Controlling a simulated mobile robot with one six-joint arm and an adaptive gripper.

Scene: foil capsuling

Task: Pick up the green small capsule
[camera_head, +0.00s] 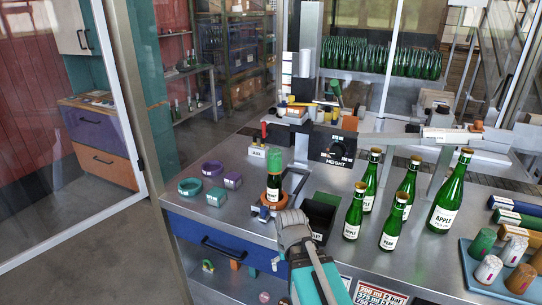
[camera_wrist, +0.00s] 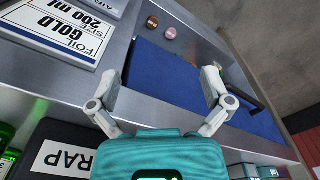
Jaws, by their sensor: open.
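A green capsule (camera_head: 482,243) stands upright in the blue tray (camera_head: 470,272) at the right edge of the bench in the head view, among capsules of other colours. Another green piece (camera_head: 274,158) shows at the top of the dark bottle in the orange ring holder; I cannot tell whether it is a capsule. My gripper (camera_head: 293,222) is at the bench's front edge, well left of the blue tray. In the wrist view my gripper (camera_wrist: 166,60) has its fingers spread with nothing between them, over the blue drawer front. No green capsule is recognisable in the wrist view.
Several green bottles (camera_head: 391,224) stand between my gripper and the tray. A black scrap bin (camera_head: 318,218) is beside my gripper. Rings (camera_head: 190,187) lie at the left. Brown (camera_wrist: 152,22) and pink (camera_wrist: 170,33) round pieces show beyond the drawer front.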

